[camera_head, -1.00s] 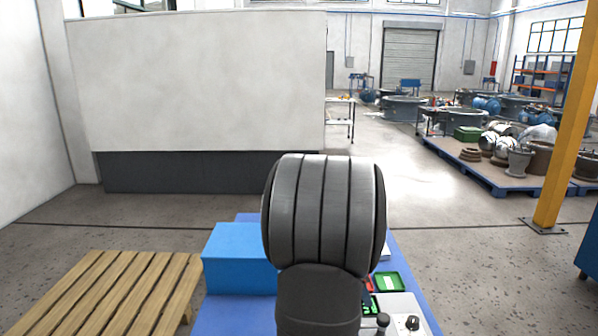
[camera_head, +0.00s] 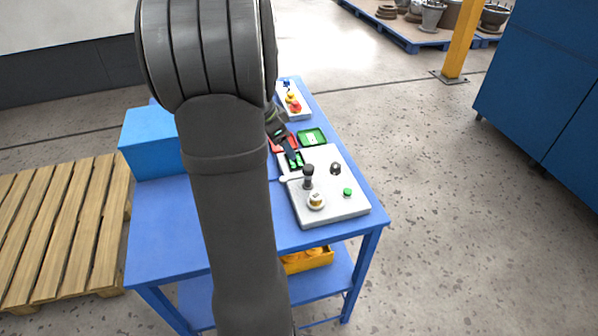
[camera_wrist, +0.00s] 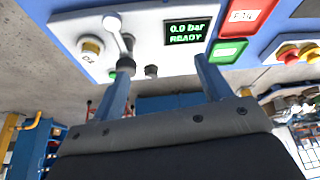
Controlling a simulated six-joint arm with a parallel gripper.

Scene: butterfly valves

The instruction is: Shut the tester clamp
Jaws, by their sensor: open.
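The tester (camera_head: 345,208) is a pale grey box on the blue table. On it stand a black post (camera_head: 308,176) with a pale ball-ended lever (camera_head: 285,179), a round pale piece with a yellowish top (camera_head: 316,200), a green button (camera_head: 347,192) and a dark knob (camera_head: 335,168). In the wrist view, the lever (camera_wrist: 114,30) runs to its black post (camera_wrist: 126,63), near the left finger. The display (camera_wrist: 187,32) reads 0.0 bar READY. My gripper (camera_wrist: 164,72) is open and empty, its blue fingers apart. I cannot tell how the clamp stands.
A red tray (camera_wrist: 243,15) and a green tray (camera_head: 312,137) lie beside the tester. A button box (camera_head: 293,103) is at the table's far end. A blue box (camera_head: 150,142) stands left of my arm. A wooden pallet (camera_head: 60,230) is on the floor at left.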

